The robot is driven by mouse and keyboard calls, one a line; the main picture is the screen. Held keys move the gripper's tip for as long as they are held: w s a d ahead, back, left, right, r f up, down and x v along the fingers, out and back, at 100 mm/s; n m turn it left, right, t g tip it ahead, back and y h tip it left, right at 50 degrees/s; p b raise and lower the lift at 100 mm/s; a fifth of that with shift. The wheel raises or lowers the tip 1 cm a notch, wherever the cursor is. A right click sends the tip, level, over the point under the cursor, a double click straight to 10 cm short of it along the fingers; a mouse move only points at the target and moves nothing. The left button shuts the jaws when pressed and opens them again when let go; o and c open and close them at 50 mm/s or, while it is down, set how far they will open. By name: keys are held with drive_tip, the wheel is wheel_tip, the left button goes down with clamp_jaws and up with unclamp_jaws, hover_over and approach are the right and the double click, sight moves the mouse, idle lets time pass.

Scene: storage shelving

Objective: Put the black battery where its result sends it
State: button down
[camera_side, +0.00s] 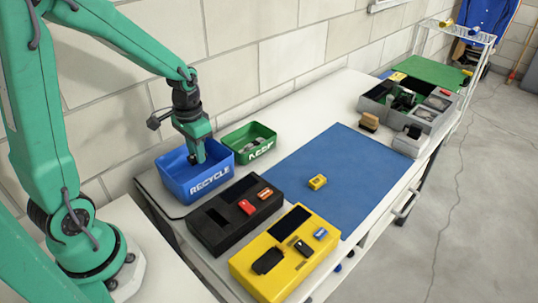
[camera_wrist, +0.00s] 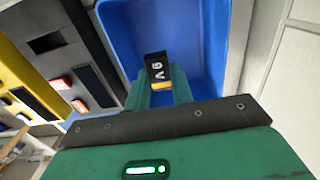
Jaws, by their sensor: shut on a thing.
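A black battery (camera_wrist: 156,65) marked "9V", with a yellow band, is held between the green fingertips of my gripper (camera_wrist: 158,86) in the wrist view. In the side view my gripper (camera_side: 197,157) points down into the blue bin (camera_side: 190,187) lettered "RECYCLE". The bin's blue inside (camera_wrist: 205,30) lies beneath the battery in the wrist view. The battery is hidden in the side view, and I cannot tell whether it touches the bin floor. A black tester box (camera_side: 225,237) and a yellow tester box (camera_side: 262,284) stand in front of the bins.
A yellow block (camera_side: 317,182) sits on the blue mat (camera_side: 345,160), otherwise mostly clear. A grey divided tray (camera_side: 425,125) stands at the far end. The wall runs close behind the bins.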

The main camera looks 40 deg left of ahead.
drive_tip(key=c, duration=1.1)
unclamp_jaws()
drive_tip(key=shift+r, duration=3.95)
drive_tip(key=shift+d, duration=0.1)
drive_tip(key=shift+s+d+r+t, duration=0.95)
drive_tip(key=shift+s+d+r, duration=0.4)
drive_tip(key=shift+s, duration=0.25)
drive_tip(key=shift+s+d+r+t, duration=0.9)
drive_tip(key=shift+s+d+r, duration=0.4)
drive_tip(key=shift+s, duration=0.3)
drive_tip(key=shift+s+d+r+t, duration=0.95)
drive_tip(key=shift+s+d+r, duration=0.4)
drive_tip(key=shift+s, duration=0.25)
